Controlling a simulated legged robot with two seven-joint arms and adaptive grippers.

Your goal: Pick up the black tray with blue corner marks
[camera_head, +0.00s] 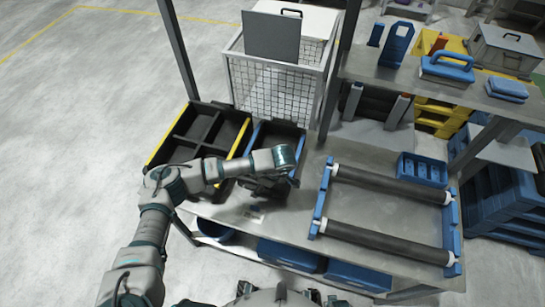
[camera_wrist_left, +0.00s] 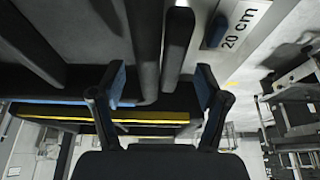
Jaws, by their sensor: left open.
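The black tray with blue corner marks (camera_head: 279,133) sits on the metal table, right of a larger black tray with yellow edges (camera_head: 238,125). My left arm crosses its near part and hides some of it. My left gripper (camera_head: 264,190) is at the tray's near end, pointing down and partly hidden by the wrist. In the left wrist view the gripper (camera_wrist_left: 160,76) has its two fingers spread apart. Dark bars, likely tray wall, show between and beyond them; I cannot tell whether they touch. My right gripper is not in view.
A roller frame with blue sides (camera_head: 318,215) stands right on the table. A small blue bin (camera_head: 422,169) is behind it. A wire cage (camera_head: 275,82) stands behind the trays. A shelf (camera_head: 430,80) carries blue items. A post rises right of the cage.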

